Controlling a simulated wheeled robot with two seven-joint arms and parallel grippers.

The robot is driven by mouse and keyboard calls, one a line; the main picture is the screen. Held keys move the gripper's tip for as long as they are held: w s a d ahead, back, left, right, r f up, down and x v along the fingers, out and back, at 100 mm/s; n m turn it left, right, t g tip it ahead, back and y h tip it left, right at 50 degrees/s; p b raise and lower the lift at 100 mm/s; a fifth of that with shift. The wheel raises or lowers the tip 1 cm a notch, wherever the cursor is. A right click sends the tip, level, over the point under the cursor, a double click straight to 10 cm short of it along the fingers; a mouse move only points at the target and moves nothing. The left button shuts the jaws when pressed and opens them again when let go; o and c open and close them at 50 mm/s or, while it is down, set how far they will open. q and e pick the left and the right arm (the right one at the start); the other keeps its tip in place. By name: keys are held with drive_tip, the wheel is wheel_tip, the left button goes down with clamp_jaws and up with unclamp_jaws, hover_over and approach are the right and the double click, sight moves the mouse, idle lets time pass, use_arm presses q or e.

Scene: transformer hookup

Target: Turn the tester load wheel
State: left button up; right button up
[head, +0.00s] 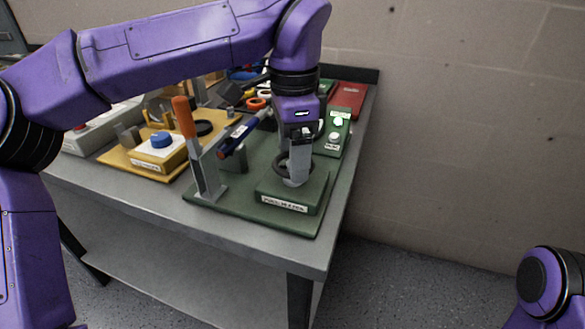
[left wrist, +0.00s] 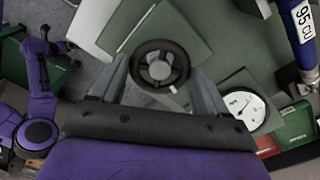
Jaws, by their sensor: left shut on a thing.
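The tester load wheel is a small black spoked handwheel (left wrist: 160,65) on a green box (head: 309,192) with a white label on its front. In the head view the wheel (head: 281,166) is partly hidden behind my left gripper (head: 296,180). My left gripper points down over the box with its fingers at the wheel. My right gripper is not in view; only a purple part of that arm shows at the lower right.
A lever with an orange handle (head: 184,117) stands left of the wheel on the green board (head: 235,202). A round white dial (left wrist: 244,108) lies near the wheel. A yellow box with a blue button (head: 162,139) and a red box (head: 347,94) are also on the table.

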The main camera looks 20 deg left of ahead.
use_arm(q)
drive_tip(key=shift+n+b, duration=1)
drive_tip(key=shift+b, duration=0.1)
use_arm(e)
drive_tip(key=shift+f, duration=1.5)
use_arm(q)
drive_tip(key=o, duration=1)
drive_tip(key=shift+o, duration=0.2)
wheel_tip(320, 180, up, 10)
drive_tip(key=p, duration=0.3)
drive_tip(key=shift+r, duration=0.25)
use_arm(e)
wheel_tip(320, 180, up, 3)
